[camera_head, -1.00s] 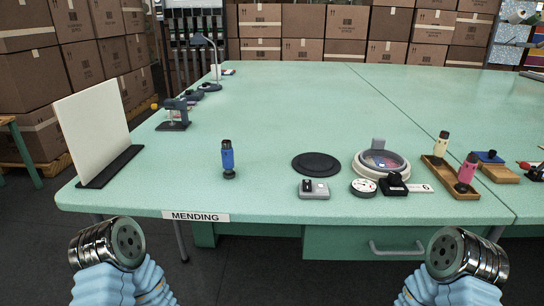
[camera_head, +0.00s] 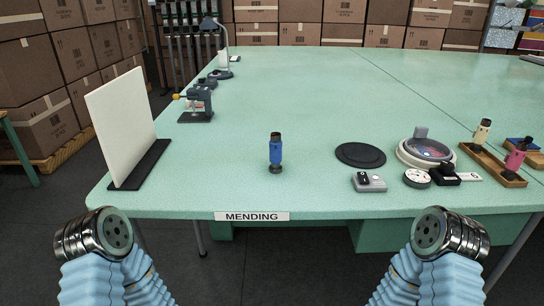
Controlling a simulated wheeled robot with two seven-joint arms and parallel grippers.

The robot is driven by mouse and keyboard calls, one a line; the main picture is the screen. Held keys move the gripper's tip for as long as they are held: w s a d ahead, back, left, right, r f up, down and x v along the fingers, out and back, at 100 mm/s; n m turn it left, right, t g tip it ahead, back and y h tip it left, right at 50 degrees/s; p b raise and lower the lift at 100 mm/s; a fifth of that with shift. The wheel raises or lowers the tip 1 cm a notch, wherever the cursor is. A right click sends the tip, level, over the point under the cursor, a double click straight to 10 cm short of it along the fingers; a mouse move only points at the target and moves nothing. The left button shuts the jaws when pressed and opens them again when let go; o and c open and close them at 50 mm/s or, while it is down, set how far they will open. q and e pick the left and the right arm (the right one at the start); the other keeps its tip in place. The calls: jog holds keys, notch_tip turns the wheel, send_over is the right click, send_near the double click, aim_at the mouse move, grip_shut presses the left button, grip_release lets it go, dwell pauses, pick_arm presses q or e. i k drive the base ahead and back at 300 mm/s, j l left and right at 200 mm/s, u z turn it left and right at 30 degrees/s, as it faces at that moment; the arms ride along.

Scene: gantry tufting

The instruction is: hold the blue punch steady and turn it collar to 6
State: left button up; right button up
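The blue punch (camera_head: 276,150) stands upright on the green table (camera_head: 290,95), left of the black round mat. It has a dark top and a dark foot, and nothing touches it. Its collar is too small to read any number. A small white card with a mark (camera_head: 468,177) lies by the black block at the right; I cannot read it clearly now. My two arms show only as silver joints with light blue sleeves at the bottom left and bottom right, short of the table edge. Neither gripper's fingers show.
A white upright board (camera_head: 122,122) stands at the left. A small clamp-like device (camera_head: 198,103) is behind it. A black mat (camera_head: 360,155), grey box (camera_head: 369,183), white dial (camera_head: 416,178) and wooden tray with a pink and a cream punch (camera_head: 492,167) are right. Table around the blue punch is clear.

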aim_at(275, 136)
jog(key=k+j, duration=0.2)
jog(key=j, duration=0.2)
jog(key=k+j, duration=0.15)
jog(key=j, duration=0.25)
jog(key=k+j, duration=0.2)
jog(key=j, duration=0.2)
